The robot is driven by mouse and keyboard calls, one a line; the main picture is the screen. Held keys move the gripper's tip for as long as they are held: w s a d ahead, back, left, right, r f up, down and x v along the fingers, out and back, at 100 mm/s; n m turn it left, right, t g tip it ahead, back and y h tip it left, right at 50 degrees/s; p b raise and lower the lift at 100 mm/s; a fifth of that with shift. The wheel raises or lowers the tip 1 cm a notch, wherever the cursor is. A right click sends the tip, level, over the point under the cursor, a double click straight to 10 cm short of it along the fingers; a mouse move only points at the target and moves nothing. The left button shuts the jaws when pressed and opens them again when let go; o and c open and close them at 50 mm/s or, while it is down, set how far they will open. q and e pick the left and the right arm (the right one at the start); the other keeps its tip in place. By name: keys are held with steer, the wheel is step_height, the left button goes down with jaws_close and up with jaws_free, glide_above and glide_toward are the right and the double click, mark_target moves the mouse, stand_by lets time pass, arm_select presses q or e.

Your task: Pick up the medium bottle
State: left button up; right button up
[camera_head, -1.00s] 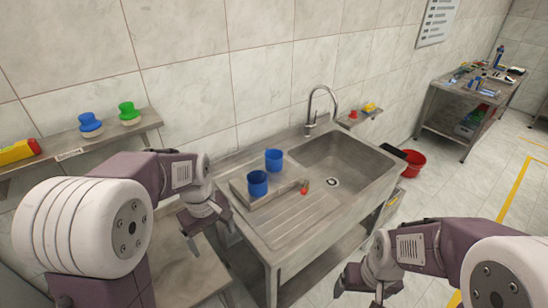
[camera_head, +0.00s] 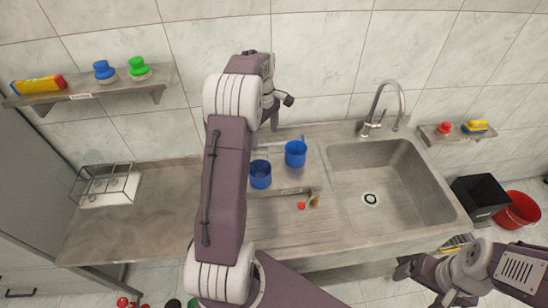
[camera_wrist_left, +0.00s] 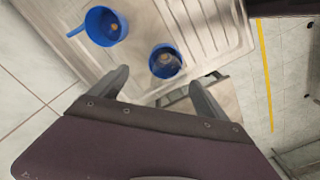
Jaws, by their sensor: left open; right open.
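No thing in view can be clearly identified as the medium bottle. Two blue cups stand at the back of the steel counter, a left one (camera_head: 260,175) and a right one (camera_head: 296,153). Both also show in the left wrist view, the handled one (camera_wrist_left: 105,26) and the other (camera_wrist_left: 165,62). A small item with a red end (camera_head: 302,206) lies in front of them, too small to identify. My left gripper (camera_head: 275,108) is open and empty near the wall, above the cups; its fingers (camera_wrist_left: 161,88) show apart. My right gripper (camera_head: 430,284) is open and empty, low at the right.
The sink (camera_head: 375,165) with a tall tap (camera_head: 380,105) lies right of the cups. A wall shelf (camera_head: 95,86) holds blue and green objects. A wire rack (camera_head: 105,185) stands on the left counter (camera_head: 140,215), otherwise mostly clear. A black bin (camera_head: 480,198) and red bucket (camera_head: 518,212) stand right.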

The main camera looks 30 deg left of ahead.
mark_target(259, 144)
arm_select(q)
steer(key=s+a, duration=0.2)
steer(key=shift+s+a+f, duration=0.3)
steer(key=shift+a, duration=0.05)
steer(key=f, duration=0.2)
steer(key=w+d+f+p, duration=0.1)
steer(key=shift+w+d+f, duration=0.1)
steer(key=shift+w+f, duration=0.05)
steer(key=f+p, duration=0.1)
steer(key=f, duration=0.1)
steer(key=s+f+p, duration=0.1)
steer(key=f, duration=0.1)
steer(key=shift+s+a+f+p, duration=0.1)
steer(key=shift+a+f+p, duration=0.1)
steer(key=shift+f+p, duration=0.1)
steer(key=shift+f, duration=0.15)
steer(key=shift+w+d, duration=0.1)
steer(key=shift+w, duration=0.15)
steer(key=shift+c, duration=1)
steer(key=shift+s, duration=0.1)
jaws_close()
arm_select(e)
steer(key=r, duration=0.1)
steer(key=s+r, duration=0.1)
steer(key=a+r, duration=0.1)
steer(key=r, duration=0.1)
steer(key=shift+s+a, duration=0.1)
steer(key=shift+s, duration=0.1)
